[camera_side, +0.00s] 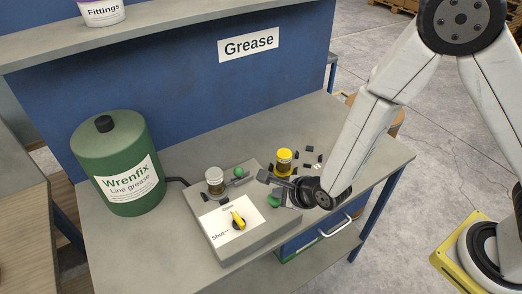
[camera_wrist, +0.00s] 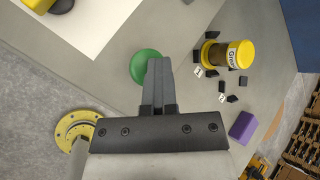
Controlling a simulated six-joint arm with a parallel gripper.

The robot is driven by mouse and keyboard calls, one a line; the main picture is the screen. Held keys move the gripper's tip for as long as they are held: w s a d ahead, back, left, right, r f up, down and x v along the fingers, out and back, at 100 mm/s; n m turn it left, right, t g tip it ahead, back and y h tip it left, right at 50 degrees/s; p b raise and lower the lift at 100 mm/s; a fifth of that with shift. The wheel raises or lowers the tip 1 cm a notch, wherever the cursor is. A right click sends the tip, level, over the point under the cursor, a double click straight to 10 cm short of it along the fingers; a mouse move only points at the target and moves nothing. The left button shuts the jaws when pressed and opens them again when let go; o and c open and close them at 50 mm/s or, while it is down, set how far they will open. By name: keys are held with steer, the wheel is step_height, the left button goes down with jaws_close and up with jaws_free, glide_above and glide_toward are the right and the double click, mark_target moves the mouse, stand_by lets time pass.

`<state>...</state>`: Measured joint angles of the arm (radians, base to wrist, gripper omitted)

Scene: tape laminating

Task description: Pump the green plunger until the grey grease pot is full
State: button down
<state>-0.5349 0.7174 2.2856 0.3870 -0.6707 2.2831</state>
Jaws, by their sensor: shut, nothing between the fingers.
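In the side view, a green knob (camera_side: 239,172) sits on the grey block (camera_side: 256,238), beside a small jar with a pale grey cap (camera_side: 214,175). The grease level in the pale-capped jar is too small to tell. My gripper (camera_side: 264,176) is shut and empty, between the two green knobs. In the wrist view, a round green top (camera_wrist: 145,66) lies just left of my shut fingers (camera_wrist: 160,62) and is partly hidden by them.
A yellow selector knob (camera_side: 238,220) sits on a white plate marked "Shut". A yellow-capped jar (camera_side: 284,155) stands behind my gripper among small dark pieces. A green Wrenfix drum (camera_side: 113,150) stands left. A purple block (camera_wrist: 243,127) shows in the wrist view.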

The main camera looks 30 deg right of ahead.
steer(key=shift+f, duration=0.2)
steer(key=shift+r, duration=0.1)
stand_by(0.4)
steer(key=shift+r, duration=1.65)
step_height(320, 180, up, 5)
stand_by(0.3)
stand_by(0.6)
